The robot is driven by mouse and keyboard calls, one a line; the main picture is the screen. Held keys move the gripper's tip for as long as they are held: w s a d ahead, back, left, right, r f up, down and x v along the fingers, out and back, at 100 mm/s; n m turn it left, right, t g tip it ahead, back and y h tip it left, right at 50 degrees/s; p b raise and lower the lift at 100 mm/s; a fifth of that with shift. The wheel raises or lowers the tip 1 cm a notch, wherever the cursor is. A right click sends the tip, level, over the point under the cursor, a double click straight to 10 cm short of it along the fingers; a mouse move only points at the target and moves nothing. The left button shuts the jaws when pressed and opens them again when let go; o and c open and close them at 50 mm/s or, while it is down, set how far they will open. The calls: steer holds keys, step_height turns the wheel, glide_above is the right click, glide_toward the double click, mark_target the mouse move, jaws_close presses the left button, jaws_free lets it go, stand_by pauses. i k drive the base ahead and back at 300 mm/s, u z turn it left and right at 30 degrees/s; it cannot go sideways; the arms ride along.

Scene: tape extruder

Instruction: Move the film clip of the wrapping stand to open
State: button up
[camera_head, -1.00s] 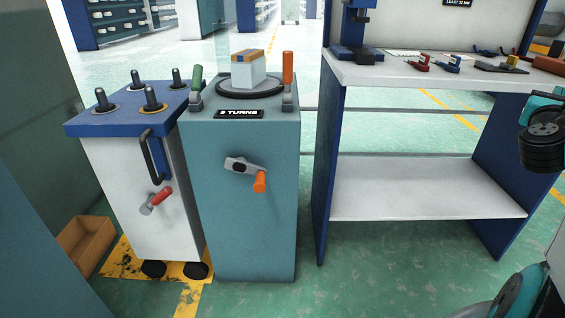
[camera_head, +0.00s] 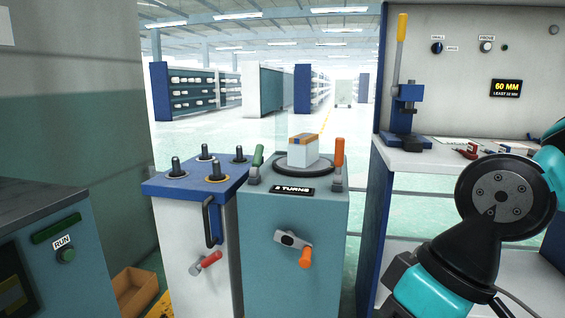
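The wrapping stand (camera_head: 292,240) is a teal cabinet near the middle of the head view. A boxed block (camera_head: 304,151) sits on its dark round turntable (camera_head: 304,166). A small lever with a green handle (camera_head: 257,156) stands at its top left, and one with an orange handle (camera_head: 339,153) at its top right. Both handles look roughly upright; I cannot tell which of them is the film clip. A crank with an orange knob (camera_head: 305,258) is on the front face. My arm is at the right, clear of the stand; my gripper is not in view.
A white cabinet with a blue top (camera_head: 196,181) and several black posts stands close on the left of the stand. A bench with a yellow-handled press (camera_head: 402,88) is on the right. A RUN machine (camera_head: 48,262) is at the lower left, near a wooden box (camera_head: 134,288).

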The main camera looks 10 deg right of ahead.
mark_target(254, 171)
steer(key=z, duration=0.15)
steer(key=k, duration=0.25)
steer(key=u, duration=0.9)
steer(key=i, duration=1.5)
steer(key=z, duration=0.8)
